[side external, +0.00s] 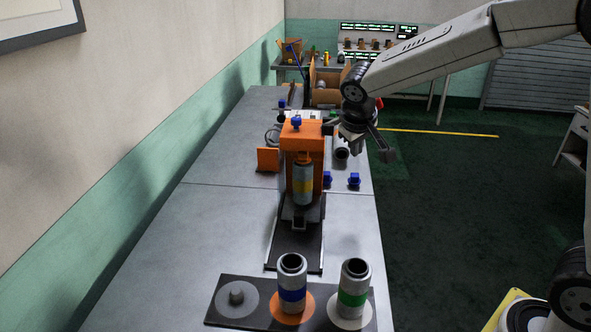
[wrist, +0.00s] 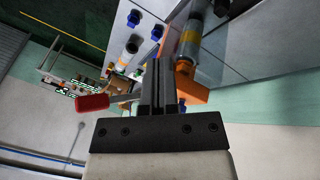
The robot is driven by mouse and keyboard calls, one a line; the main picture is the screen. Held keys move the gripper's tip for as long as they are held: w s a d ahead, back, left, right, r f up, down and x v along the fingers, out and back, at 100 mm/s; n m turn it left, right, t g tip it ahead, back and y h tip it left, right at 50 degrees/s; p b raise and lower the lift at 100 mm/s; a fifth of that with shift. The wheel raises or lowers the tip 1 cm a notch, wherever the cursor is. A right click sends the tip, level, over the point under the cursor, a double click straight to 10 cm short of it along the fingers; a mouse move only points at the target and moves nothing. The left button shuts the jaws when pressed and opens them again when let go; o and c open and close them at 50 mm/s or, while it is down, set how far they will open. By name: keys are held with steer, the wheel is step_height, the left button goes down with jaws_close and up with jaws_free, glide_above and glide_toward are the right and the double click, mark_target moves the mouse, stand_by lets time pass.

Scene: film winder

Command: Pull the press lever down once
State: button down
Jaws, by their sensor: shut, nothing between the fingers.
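The orange press (side external: 303,141) stands on the bench in the side view, with a grey canister with a yellow band (side external: 303,186) upright at its front. In the wrist view the orange press (wrist: 191,88) is right of my fingers. The lever's red handle (wrist: 92,102) is left of them, its metal bar running toward the fingers. In the side view only a bit of red (side external: 379,103) shows behind my wrist. My gripper (side external: 353,137) is beside the press on its right. Its fingers (wrist: 157,66) are shut and empty. Whether they touch the bar I cannot tell.
A dark base (side external: 222,311) at the front holds two upright canisters, one blue-banded (side external: 292,285) and one green-banded (side external: 354,285). Blue knobs (side external: 354,180) lie right of the press. Boxes and equipment stand behind.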

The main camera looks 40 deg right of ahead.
steer(key=w+d+r+m+h, duration=0.2)
steer(key=w+r+h, duration=0.1)
steer(key=r, duration=0.5)
steer(key=w+d+r+m+h, duration=0.2)
steer(key=w+d+r+m, duration=0.1)
steer(key=w+r, duration=0.3)
steer(key=shift+r+h, duration=0.4)
steer(key=shift+r, duration=0.55)
steer(key=shift+w+d, duration=0.1)
steer(key=shift+d, duration=0.05)
steer(key=x, duration=0.8)
steer(key=s+f+x, duration=0.1)
steer(key=x, duration=0.3)
steer(key=shift+a, duration=0.3)
steer(key=shift+s+d+f, duration=0.2)
steer(key=shift+s+f, duration=0.1)
steer(key=shift+f, duration=0.25)
steer(key=shift+d+t, duration=0.1)
steer(key=shift+t, duration=0.2)
